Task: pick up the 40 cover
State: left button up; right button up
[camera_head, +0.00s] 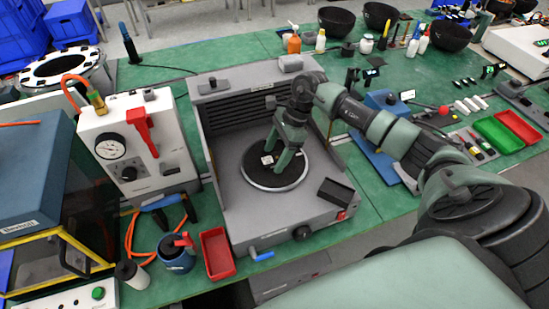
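My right gripper (274,160) reaches in from the right and points down over the grey rack unit (225,170). Its two fingers are spread apart, with their tips just above or at a round black disc with a silver rim (258,181). I cannot tell whether the tips touch it. The disc lies flat on the unit's deck. Small white marks show near the fingertips, too small to read. No "40" is legible, so I cannot tell for sure which thing is the 40 cover. The gripper hides part of the disc. My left gripper is out of view.
A white gauge box (130,170) with a red lever stands left of the unit. A red tray (217,254), a dark blue-handled tool and a small black box (335,192) are near the front. Green and red bins (497,134) lie at right. Black bowls (337,21) stand behind.

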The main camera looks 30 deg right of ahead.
jog(key=c, duration=1.3)
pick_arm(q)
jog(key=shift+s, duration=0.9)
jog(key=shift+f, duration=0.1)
